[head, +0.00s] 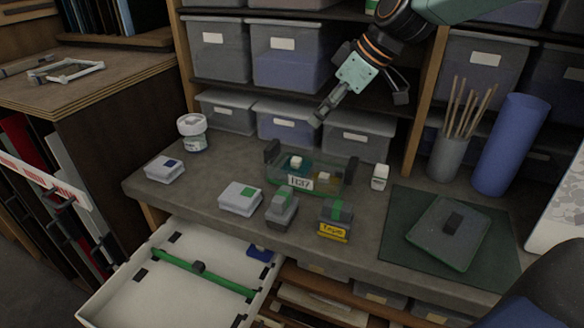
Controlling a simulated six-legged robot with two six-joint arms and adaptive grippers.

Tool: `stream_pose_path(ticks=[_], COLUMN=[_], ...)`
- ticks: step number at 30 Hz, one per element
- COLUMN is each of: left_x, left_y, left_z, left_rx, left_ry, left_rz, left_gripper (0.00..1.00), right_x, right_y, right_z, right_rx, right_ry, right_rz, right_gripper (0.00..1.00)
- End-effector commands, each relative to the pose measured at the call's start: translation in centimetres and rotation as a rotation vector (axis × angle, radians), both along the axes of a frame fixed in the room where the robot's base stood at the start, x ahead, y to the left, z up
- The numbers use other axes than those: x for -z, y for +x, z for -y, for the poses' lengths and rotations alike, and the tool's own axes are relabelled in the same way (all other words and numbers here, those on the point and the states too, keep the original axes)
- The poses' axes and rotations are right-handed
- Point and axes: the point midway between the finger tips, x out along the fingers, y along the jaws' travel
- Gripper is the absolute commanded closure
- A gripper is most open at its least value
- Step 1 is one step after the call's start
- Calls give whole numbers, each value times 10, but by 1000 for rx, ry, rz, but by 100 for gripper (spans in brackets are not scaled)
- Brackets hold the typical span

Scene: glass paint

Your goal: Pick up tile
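A flat grey square piece (437,245) with a dark block on top lies on the dark green mat (398,262) at the right of the bench; it may be the tile. My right gripper (360,109) comes in from the top right. Its fingers are spread wide, with nothing seen between them. It is above the back of the bench, in front of the shelf bins, up and left of the grey piece and well apart from it. My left gripper is not in view.
Small boxes (240,198) and a yellow-labelled block (333,230) stand near the front edge. A stick cup (447,158) and blue cylinder (510,145) stand behind the mat. An open drawer (150,300) juts out below.

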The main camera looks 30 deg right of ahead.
Motion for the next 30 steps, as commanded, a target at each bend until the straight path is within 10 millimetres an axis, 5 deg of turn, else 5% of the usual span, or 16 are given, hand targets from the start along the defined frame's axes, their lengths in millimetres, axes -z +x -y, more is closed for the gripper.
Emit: stream_pose_path(ticks=[15, 30], left_x=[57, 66], left_y=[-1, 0], left_z=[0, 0], left_rx=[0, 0], left_ry=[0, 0], left_rz=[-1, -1], left_gripper=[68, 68], right_x=[56, 89], right_y=[-6, 12], right_z=[0, -12], right_rx=[0, 1], right_ry=[1, -2], right_rz=[1, -3], right_gripper=[74, 74])
